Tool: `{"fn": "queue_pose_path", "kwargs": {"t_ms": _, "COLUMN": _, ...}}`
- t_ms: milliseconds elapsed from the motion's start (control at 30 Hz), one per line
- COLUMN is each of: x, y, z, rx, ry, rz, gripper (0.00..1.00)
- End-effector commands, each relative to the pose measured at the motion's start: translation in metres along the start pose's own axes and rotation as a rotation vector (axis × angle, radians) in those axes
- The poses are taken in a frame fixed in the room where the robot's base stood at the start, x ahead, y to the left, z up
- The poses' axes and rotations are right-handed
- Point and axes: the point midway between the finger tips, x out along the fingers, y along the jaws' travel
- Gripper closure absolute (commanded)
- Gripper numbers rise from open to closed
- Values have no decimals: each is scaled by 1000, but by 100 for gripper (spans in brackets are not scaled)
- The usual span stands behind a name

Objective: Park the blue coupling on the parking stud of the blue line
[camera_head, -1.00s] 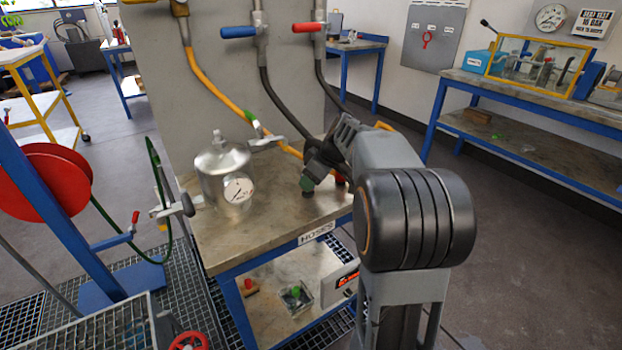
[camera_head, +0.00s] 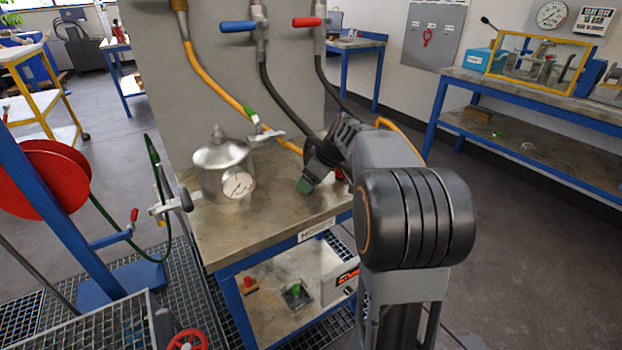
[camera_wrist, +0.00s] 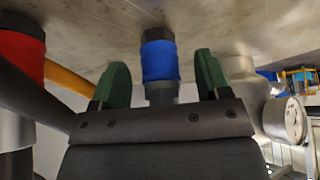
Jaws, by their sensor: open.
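The blue coupling (camera_wrist: 160,61) shows in the wrist view as a blue band with a dark end at the grey bench top. It stands between the two green fingers of my gripper (camera_wrist: 161,72), with visible gaps on both sides. My gripper is open and does not hold it. In the head view my gripper (camera_head: 305,184) is low over the bench's right part, and the blue coupling is hidden there. The blue-handled valve (camera_head: 238,27) is on the panel with a black hose running down. I cannot make out the blue line's parking stud.
A red coupling (camera_wrist: 22,52) and a dark hose (camera_wrist: 32,95) are at the left in the wrist view. A metal vessel with a gauge (camera_head: 222,170) stands left on the bench (camera_head: 240,240). A yellow hose (camera_head: 212,82) hangs behind. The bench's front strip is clear.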

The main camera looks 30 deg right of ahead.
Motion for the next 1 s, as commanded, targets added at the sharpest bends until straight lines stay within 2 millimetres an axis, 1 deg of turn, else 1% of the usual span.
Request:
{"fn": "queue_pose_path", "kwargs": {"t_ms": 133, "x": -3, "y": 0, "z": 0, "rx": 0, "ry": 0, "rz": 0, "gripper": 30}}
{"fn": "queue_pose_path", "kwargs": {"t_ms": 233, "x": -13, "y": 1, "z": -1, "rx": 0, "ry": 1, "rz": 2, "gripper": 30}}
{"fn": "queue_pose_path", "kwargs": {"t_ms": 367, "x": -37, "y": 1, "z": -1, "rx": 0, "ry": 2, "rz": 4, "gripper": 30}}
{"fn": "queue_pose_path", "kwargs": {"t_ms": 600, "x": -87, "y": 0, "z": -1, "rx": 0, "ry": 1, "rz": 4, "gripper": 30}}
{"fn": "queue_pose_path", "kwargs": {"t_ms": 700, "x": -104, "y": 1, "z": -1, "rx": 1, "ry": 1, "rz": 4, "gripper": 30}}
{"fn": "queue_pose_path", "kwargs": {"t_ms": 900, "x": -128, "y": 0, "z": -1, "rx": 0, "ry": 0, "rz": 2, "gripper": 30}}
{"fn": "queue_pose_path", "kwargs": {"t_ms": 1000, "x": -135, "y": 0, "z": 0, "rx": 0, "ry": 0, "rz": 1, "gripper": 30}}
